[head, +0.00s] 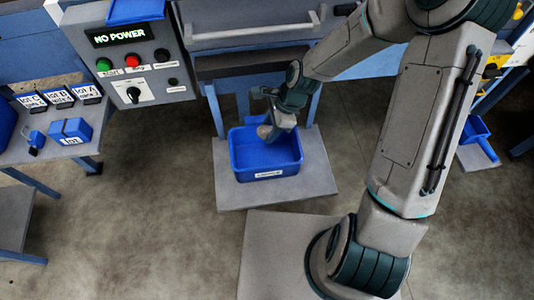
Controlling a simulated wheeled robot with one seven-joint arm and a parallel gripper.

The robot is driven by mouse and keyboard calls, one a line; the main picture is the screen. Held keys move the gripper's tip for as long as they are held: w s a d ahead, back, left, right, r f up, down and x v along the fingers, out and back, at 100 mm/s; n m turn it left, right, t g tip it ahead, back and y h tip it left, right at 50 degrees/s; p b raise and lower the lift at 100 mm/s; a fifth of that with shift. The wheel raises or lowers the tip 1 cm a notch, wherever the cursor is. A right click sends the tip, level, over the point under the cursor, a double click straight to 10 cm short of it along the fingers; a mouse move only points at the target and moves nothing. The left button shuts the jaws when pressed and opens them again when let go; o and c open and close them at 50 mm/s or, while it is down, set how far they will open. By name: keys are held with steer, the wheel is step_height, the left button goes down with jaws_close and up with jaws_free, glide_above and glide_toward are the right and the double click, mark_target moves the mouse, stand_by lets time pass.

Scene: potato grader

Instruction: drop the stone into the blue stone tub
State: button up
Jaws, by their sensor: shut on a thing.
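The blue stone tub (266,160) stands on a low grey platform in the middle of the head view, with a white label on its front. My gripper (266,128) is over the back part of the tub, pointing down, and is shut on the stone (264,132). The stone is a small greyish lump at the fingertips, partly hidden by the gripper. It appears above the tub's inside. The exact height over the tub floor cannot be told. The visible tub floor looks bare.
A control panel (128,50) reading "NO POWER" stands at the upper left. A side table (75,148) holds lot cards and a blue box (71,131). The grey platform (228,185) surrounds the tub. Another blue bin (474,130) is at the right. Grader framework rises behind the tub.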

steer(key=shift+f+b, duration=0.3)
steer(key=shift+f, duration=0.4)
steer(key=o, duration=1.1)
steer(key=shift+r, duration=0.15)
steer(key=w+d+r, duration=0.1)
steer(key=d, duration=0.3)
steer(key=w+d+r+p, duration=0.1)
steer(key=d+r, duration=0.1)
steer(key=d, duration=0.3)
steer(key=w+d+r+p, duration=0.1)
steer(key=d, duration=0.3)
steer(key=shift+w+d+r, duration=0.2)
steer(key=shift+w+d, duration=0.05)
steer(key=shift+w, duration=0.05)
